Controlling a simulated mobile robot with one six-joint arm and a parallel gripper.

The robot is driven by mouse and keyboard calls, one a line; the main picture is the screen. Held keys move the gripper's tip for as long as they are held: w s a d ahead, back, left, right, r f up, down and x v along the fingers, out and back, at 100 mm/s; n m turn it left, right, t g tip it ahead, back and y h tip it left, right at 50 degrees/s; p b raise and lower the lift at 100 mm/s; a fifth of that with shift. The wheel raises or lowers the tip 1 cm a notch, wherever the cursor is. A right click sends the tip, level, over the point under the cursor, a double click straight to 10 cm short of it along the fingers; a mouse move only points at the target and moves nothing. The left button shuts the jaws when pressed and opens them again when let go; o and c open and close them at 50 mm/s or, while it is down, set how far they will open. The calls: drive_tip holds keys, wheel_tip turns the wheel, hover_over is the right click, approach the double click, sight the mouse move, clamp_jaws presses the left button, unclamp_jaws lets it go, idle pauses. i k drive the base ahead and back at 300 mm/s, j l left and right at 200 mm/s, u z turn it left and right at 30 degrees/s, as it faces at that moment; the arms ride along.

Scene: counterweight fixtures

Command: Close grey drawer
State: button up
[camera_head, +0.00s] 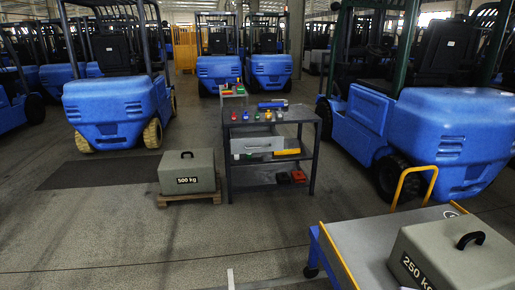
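The grey drawer (257,145) is under the top of a dark metal workbench (318,150) in the middle of the head camera view. Its light grey front faces me and seems to stand forward of the bench frame, but how far it is pulled out is hard to tell from here. My gripper is not in view.
Small coloured items lie on the bench top, and red and dark items on its lower shelf. A 500 kg block (187,173) on a pallet stands left of the bench. A cart (362,250) carrying a 250 kg block (455,258) is at front right. Blue forklifts surround; front-left floor is clear.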

sight(258, 138)
drive_tip(key=i+u, duration=0.2)
drive_tip(key=i, duration=1.2)
drive_tip(key=i+j, duration=0.1)
drive_tip(key=i, duration=0.75)
drive_tip(key=i+z, duration=0.1)
drive_tip(key=i, duration=0.7)
drive_tip(key=i+j, duration=0.15)
drive_tip(key=i, duration=0.7)
drive_tip(key=i+j+z, duration=0.1)
drive_tip(key=i, duration=0.75)
